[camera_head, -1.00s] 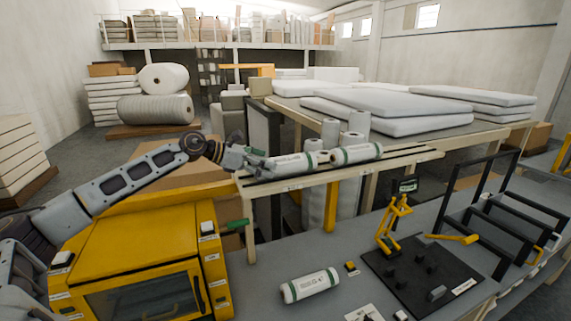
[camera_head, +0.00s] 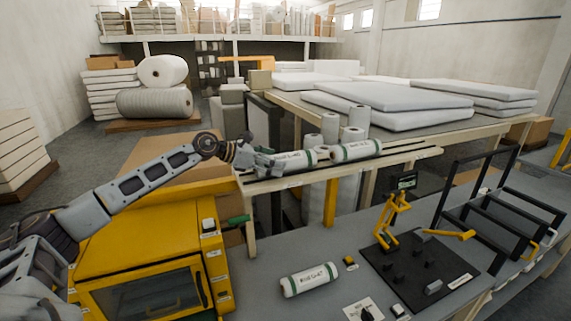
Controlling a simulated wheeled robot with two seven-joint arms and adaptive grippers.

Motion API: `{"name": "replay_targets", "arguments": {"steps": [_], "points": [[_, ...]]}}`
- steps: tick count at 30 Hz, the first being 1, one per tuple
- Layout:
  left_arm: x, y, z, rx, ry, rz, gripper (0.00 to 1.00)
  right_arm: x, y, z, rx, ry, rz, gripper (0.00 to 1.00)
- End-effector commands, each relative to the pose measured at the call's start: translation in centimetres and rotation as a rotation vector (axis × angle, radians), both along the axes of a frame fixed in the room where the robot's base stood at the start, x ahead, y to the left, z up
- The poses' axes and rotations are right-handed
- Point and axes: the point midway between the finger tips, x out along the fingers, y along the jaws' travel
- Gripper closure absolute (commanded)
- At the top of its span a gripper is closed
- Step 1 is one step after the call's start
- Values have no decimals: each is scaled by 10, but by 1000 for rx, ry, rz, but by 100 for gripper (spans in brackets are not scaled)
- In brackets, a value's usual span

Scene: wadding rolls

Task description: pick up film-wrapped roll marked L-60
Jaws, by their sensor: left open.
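Two white film-wrapped rolls with green bands lie end to end on the wooden rail shelf: a left roll (camera_head: 298,161) and a right roll (camera_head: 354,151). A third banded roll (camera_head: 309,280) lies on the grey bench. The print on their labels is too small to read, so I cannot tell which is marked L-60. My left gripper (camera_head: 270,163) is open at the left end of the left shelf roll. It overlaps that end in the view; I cannot tell whether it touches. My right gripper is out of view.
A yellow machine (camera_head: 150,245) stands below my left arm. Several upright white rolls (camera_head: 330,127) stand just behind the shelf rolls. A black plate (camera_head: 420,270) with a yellow stand and a black frame (camera_head: 490,200) occupy the bench's right side.

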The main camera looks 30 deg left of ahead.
Motion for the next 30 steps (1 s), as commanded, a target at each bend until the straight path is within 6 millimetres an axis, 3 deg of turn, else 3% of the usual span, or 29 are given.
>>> {"name": "replay_targets", "arguments": {"steps": [2,13,30], "points": [[0,0,0,0,0,0,18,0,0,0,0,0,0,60],[0,0,-1,1,1,0,65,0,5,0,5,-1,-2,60],[0,-1,0,0,3,-1,67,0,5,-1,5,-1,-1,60]]}}
